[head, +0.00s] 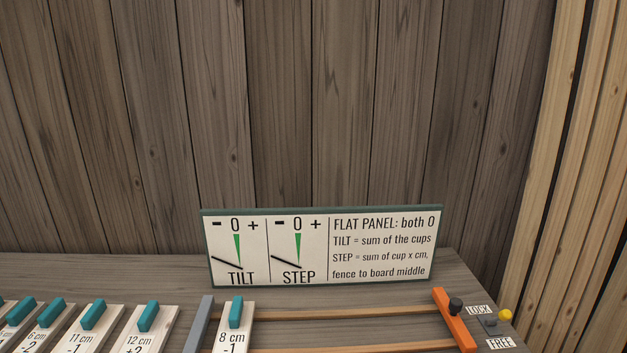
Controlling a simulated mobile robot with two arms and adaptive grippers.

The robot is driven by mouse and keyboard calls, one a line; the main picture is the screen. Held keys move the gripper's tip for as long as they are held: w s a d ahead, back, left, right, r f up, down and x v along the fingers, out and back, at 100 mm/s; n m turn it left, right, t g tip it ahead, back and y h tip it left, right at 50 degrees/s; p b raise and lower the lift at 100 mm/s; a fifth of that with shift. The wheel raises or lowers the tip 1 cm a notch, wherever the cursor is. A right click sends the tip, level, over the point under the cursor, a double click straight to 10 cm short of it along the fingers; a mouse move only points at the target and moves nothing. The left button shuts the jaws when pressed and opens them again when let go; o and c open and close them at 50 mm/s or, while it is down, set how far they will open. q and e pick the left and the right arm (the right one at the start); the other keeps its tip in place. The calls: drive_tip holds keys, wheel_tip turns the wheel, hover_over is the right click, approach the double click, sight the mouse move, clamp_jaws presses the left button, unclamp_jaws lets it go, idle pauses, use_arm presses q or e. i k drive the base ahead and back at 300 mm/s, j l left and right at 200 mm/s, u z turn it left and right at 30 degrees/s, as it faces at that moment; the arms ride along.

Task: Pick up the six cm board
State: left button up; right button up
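The six cm board (43,337) is a pale board with a teal grip block on top, in the row at the lower left of the head view. Its label appears to read "6 cm" and "-2", cut off by the bottom edge. It stands between a partly seen board (8,326) on its left and the 11 cm board (84,338) on its right. Neither of my grippers is in view.
The 12 cm board (150,340) is further right. A grey bar (199,325) and the 8 cm board (235,335) stand by wooden rails (340,313). An orange bar (453,320) and a LOCK/FREE switch (491,323) are at right. A TILT/STEP sign (322,247) stands behind.

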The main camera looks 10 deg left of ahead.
sight(56, 315)
drive_tip(key=u, duration=1.9)
